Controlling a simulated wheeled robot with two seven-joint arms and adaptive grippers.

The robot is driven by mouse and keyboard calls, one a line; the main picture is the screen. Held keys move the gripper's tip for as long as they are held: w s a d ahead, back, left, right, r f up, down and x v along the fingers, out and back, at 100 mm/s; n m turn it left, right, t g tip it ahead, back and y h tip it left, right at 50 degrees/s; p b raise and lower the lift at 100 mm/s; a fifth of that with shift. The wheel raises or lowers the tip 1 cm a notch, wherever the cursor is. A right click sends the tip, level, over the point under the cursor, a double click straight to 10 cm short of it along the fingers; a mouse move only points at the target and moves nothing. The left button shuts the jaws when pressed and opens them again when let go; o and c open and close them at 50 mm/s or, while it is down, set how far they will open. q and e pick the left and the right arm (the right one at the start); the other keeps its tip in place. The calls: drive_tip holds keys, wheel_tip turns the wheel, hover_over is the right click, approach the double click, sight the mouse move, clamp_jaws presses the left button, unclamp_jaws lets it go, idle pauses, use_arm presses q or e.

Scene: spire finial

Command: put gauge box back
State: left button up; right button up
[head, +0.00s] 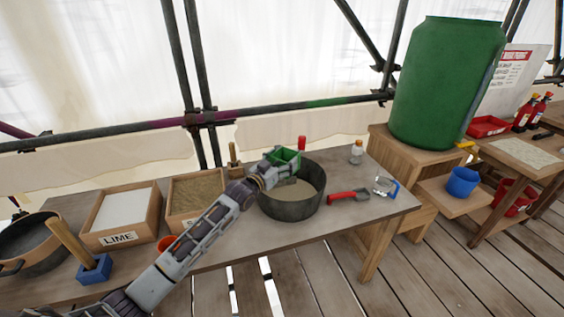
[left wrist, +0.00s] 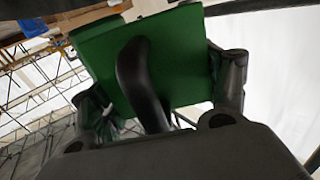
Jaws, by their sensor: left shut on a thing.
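The gauge box (head: 287,157) is a small green open box, held above the back left rim of the round grey tub (head: 292,205). My left gripper (head: 268,171) is shut on it, reaching in from the front left. In the left wrist view the green box (left wrist: 183,55) fills the middle, with a black curved handle (left wrist: 138,80) in front and my gripper fingers on both sides. The exact contact at the handle is partly hidden. My right gripper is not in view.
The LIME tray (head: 120,215) and a sand tray (head: 195,192) stand left of the tub. A blue-headed mallet (head: 95,270) is at the front left. A red-handled scoop (head: 345,195) and a clear jar (head: 384,187) lie right. A green barrel (head: 445,85) stands at the back right.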

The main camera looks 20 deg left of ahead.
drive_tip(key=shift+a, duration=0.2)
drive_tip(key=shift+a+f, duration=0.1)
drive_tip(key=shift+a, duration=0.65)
